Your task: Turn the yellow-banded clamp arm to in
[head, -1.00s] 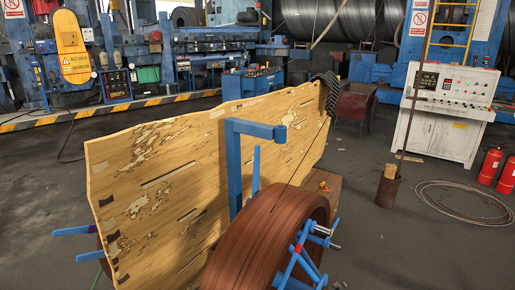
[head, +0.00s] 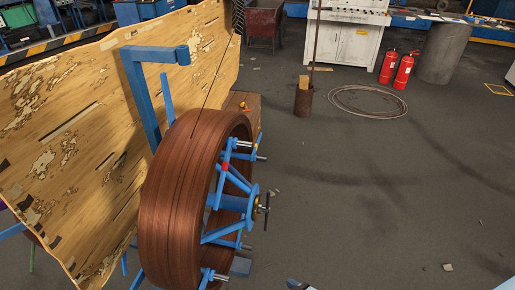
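A large brown coil (head: 165,200) stands upright on a blue reel. The reel's hub (head: 252,203) faces right, with a dark crank handle at its centre and a small yellowish spot on it. Blue clamp arms spread from the hub to the coil's rim. The upper clamp arm (head: 222,185) carries a red band. A lower clamp arm (head: 222,232) and a bottom clamp end (head: 213,275) also show.
A scorched wooden panel (head: 75,130) and a blue post with a bent top (head: 140,90) stand left of the coil. A wooden box (head: 243,102) is behind it. A rusty bucket (head: 303,100), wire loop (head: 368,101) and fire extinguishers (head: 404,70) stand farther back.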

